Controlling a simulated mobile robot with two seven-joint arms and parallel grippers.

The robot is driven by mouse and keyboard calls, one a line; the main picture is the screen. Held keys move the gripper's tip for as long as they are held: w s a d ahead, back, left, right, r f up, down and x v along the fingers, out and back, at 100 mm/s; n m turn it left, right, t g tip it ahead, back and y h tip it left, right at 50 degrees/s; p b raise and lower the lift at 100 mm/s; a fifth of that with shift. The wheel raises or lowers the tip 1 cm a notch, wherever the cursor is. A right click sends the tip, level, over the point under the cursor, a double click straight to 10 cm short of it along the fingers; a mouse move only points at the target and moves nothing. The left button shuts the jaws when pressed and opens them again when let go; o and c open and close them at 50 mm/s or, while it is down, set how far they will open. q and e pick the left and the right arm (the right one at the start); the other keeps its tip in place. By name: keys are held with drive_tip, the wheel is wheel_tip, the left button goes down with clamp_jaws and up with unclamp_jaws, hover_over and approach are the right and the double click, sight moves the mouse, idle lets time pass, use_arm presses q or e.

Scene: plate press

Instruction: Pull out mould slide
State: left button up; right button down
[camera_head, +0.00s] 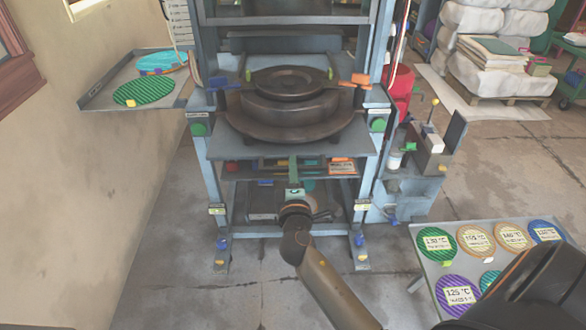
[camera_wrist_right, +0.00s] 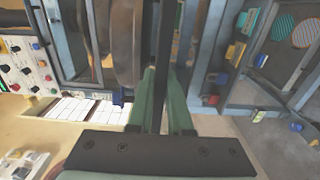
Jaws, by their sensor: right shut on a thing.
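The mould slide (camera_head: 235,150) is a grey-blue plate at the front of the press, bearing a dark round stepped mould (camera_head: 283,107). The mould's round edge also shows in the right wrist view (camera_wrist_right: 125,45). My right gripper (camera_head: 294,162) reaches the middle of the slide's front edge from below. In the right wrist view its green fingers (camera_wrist_right: 162,85) stand on both sides of a dark bar (camera_wrist_right: 165,45) and are shut on it. This bar appears to belong to the slide; its full shape is hidden. My left gripper is out of view.
The press frame (camera_head: 212,185) has posts on both sides. A shelf with boxes (camera_head: 340,168) lies under the slide. A side tray (camera_head: 95,95) with patterned plates is at left. A table (camera_head: 425,270) with labelled discs is at lower right. The floor at lower left is clear.

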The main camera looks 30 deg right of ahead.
drive_tip(key=shift+s+a, duration=0.1)
drive_tip(key=shift+s, duration=0.05)
idle(0.3)
drive_tip(key=c, duration=1.1)
unclamp_jaws()
